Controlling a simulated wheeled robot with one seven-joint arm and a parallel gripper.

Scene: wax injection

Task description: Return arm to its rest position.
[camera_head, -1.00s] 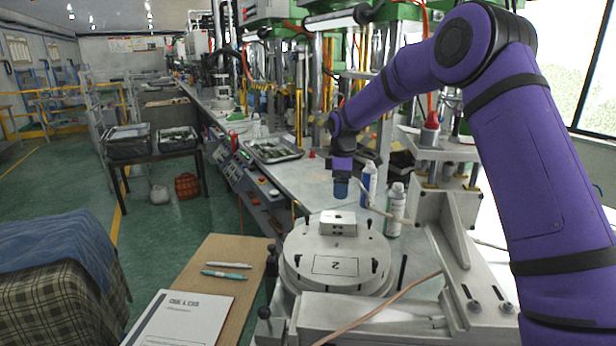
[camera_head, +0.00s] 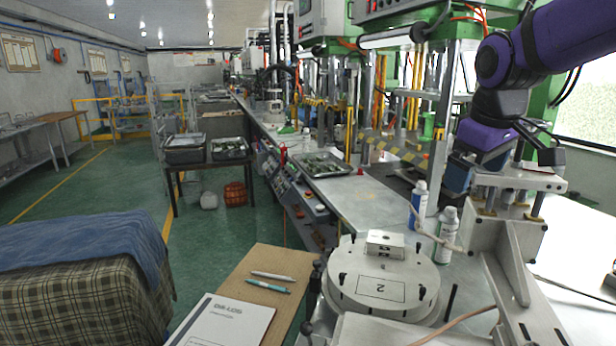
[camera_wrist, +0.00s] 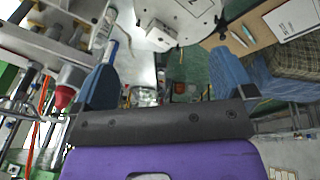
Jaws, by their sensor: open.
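My gripper (camera_head: 458,178) is raised at the upper right of the head view, on my purple arm, above and to the right of the round white fixture (camera_head: 345,300). In the wrist view its blue fingers stand wide apart, with nothing held in the gap (camera_wrist: 165,82). A small light metal block (camera_head: 385,245) sits on top of the fixture, which is marked "2". The block also shows in the wrist view (camera_wrist: 161,36), well apart from the fingers.
A blue-labelled bottle (camera_head: 418,204) and a white-and-green bottle (camera_head: 446,235) stand right of the fixture. Green-topped machines (camera_head: 440,30) line the bench behind. A metal tray (camera_head: 322,165) lies farther back.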

